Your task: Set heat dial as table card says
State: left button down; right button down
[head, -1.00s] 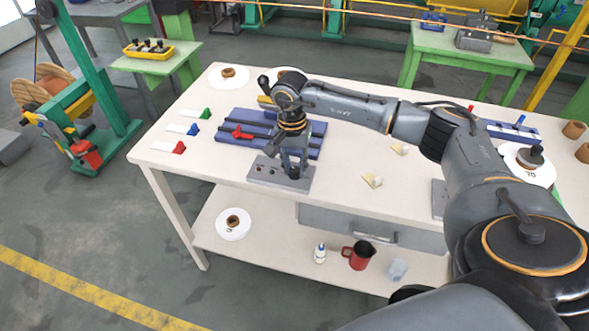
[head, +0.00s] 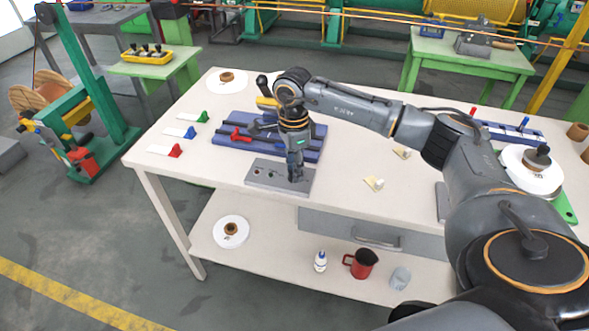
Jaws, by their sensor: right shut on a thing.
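A flat grey control box (head: 262,177) with small round parts on its top lies near the front edge of the white table (head: 335,205). My right gripper (head: 296,174) points straight down over the box's right end and is shut on the heat dial, which the fingers hide. Two small cream pieces, one nearer (head: 373,184) and one farther (head: 402,153), stand on the table to the right. I cannot tell whether either is the card, and no writing is readable. My left gripper is out of view.
A blue slotted tray (head: 226,136) with a red piece lies behind the box. Red, blue and green clips (head: 175,151) line the left side. A white reel (head: 530,172) is at the right. A bottle, a red jug (head: 363,264) and a reel stand on the lower shelf.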

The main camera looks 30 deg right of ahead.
jog(key=m, duration=0.4)
jog(key=shift+m+b, duration=0.3)
jog(key=shift+m, duration=0.1)
jog(key=m, duration=0.4)
jog(key=shift+r, duration=0.1)
jog(key=m, duration=0.5)
jog(key=shift+m+t, duration=0.3)
jog(key=shift+m, duration=2)
jog(key=c, duration=1.1)
grip_release()
jog(key=shift+s, duration=0.1)
jog(key=shift+o, duration=0.2)
